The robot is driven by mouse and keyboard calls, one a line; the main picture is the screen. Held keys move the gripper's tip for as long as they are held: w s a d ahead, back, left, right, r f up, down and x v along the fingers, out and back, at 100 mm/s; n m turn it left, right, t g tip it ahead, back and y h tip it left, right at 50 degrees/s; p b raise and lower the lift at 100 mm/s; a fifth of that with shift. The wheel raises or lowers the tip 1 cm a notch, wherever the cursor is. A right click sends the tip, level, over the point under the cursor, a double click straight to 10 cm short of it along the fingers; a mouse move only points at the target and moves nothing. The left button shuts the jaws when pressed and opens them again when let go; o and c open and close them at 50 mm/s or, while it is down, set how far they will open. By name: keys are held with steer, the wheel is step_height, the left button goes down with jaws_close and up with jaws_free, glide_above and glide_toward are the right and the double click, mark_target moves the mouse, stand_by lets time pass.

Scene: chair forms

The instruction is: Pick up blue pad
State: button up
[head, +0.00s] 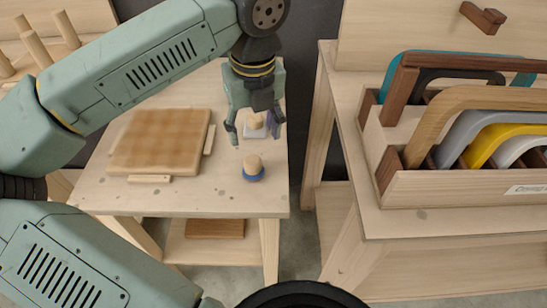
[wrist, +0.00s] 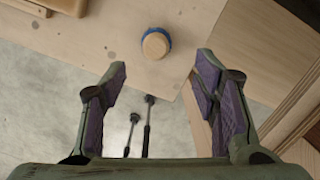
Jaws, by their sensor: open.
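The blue pad (head: 253,175) is a small round piece with a pale wooden knob on top. It stands upright on the light wooden table, near its front right part. In the wrist view the blue pad (wrist: 148,31) shows mostly as the knob top with a blue rim, beyond the fingertips and roughly centred between them. My gripper (head: 255,130) is open and empty, above the table and behind the blue pad in the head view. Its two fingers with purple inner faces also show in the wrist view (wrist: 162,66). It does not touch the pad.
A similar pad with a whitish base (head: 255,132) stands behind the blue one, partly hidden by my gripper. A brown square board (head: 160,142) with small wooden strips lies left. A second bench (head: 400,225) at right bears a rack of curved forms (head: 460,189). A gap separates the tables.

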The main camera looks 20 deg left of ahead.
mark_target(252, 159)
steer(key=f+p, duration=0.1)
steer(key=f, duration=0.6)
steer(key=a+f+p, duration=0.1)
steer(key=f, duration=0.2)
steer(key=shift+w+f+p, duration=0.15)
steer(key=shift+p, duration=0.15)
jaws_close()
stand_by(0.3)
steer(key=shift+a, duration=0.1)
steer(key=shift+r+b, duration=0.4)
steer(key=shift+r, duration=0.35)
step_height(252, 159, up, 2)
steer(key=shift+b, duration=0.55)
steer(key=s+r+b, duration=0.1)
steer(key=s+b, duration=0.2)
steer(key=s, duration=1.3)
steer(key=shift+d+r+b, duration=0.25)
steer(key=shift+r+b, duration=0.05)
steer(key=shift+b, duration=0.1)
